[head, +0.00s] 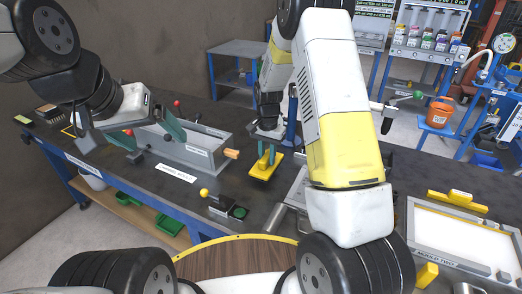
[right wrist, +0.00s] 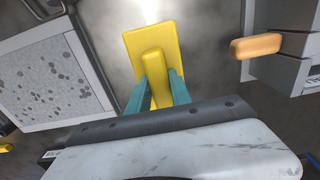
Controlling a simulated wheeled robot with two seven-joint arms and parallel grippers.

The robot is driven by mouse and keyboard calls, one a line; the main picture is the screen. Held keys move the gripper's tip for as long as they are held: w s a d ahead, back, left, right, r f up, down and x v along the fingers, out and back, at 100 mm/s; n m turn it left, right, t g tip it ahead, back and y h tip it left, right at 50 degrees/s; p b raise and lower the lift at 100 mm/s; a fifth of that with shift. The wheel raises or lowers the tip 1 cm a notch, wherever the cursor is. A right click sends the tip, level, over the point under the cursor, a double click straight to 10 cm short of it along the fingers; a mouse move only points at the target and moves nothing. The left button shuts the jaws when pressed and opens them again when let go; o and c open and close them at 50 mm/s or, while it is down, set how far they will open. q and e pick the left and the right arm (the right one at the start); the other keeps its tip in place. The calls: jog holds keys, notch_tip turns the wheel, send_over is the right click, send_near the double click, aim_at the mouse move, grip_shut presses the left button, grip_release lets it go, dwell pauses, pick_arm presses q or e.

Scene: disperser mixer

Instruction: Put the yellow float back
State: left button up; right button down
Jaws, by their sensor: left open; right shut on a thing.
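The yellow float (head: 263,168) is a flat yellow plate with a raised grip bar. My right gripper (head: 267,152) is shut on that bar, with its teal fingers on either side. In the right wrist view the float (right wrist: 152,35) extends beyond the fingertips (right wrist: 156,88) over the dark bench. I cannot tell whether it touches the bench. My left gripper (head: 148,134) is open and empty, its teal fingers spread by the grey long box at the left of the bench.
The grey box (head: 205,150) with an orange handle (head: 231,153) stands left of the float. A small device with a yellow knob (head: 204,192) sits in front. At right are a framed white panel (head: 465,240) and a yellow block (head: 457,199). An orange bucket (head: 438,112) is behind.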

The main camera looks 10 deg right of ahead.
aim_at(267, 163)
jog(key=shift+f, duration=1.35)
jog(key=shift+f, duration=0.1)
jog(key=c, duration=1.2)
grip_release()
jog(key=shift+o, duration=0.2)
